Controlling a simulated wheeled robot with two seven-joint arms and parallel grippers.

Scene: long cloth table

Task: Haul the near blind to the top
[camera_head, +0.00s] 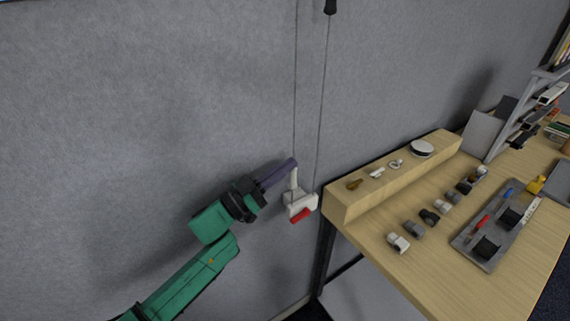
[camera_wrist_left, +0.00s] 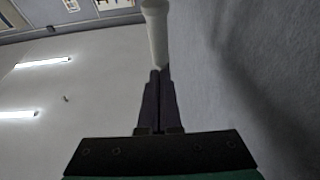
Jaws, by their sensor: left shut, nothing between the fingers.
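My left gripper (camera_head: 293,163) is shut and empty, in front of the grey wall panel. Its purple-grey fingers touch or nearly touch a slim white pull (camera_head: 294,180) below a thin cord (camera_head: 295,90); I cannot tell whether they touch. Just below is a white fitting (camera_head: 299,203) with a red part (camera_head: 301,215). A second cord (camera_head: 322,90) runs to its right, with a black end piece (camera_head: 330,7) at the top. In the left wrist view the closed fingertips (camera_wrist_left: 160,73) end at a white rod-like piece (camera_wrist_left: 156,35). No blind shows.
A wooden table (camera_head: 400,275) stands to the right, its corner near the white fitting. It bears a raised wooden step (camera_head: 345,207) with small items, several small clamp-like pieces, and a grey tray (camera_head: 473,252). Bare wall lies left of the gripper.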

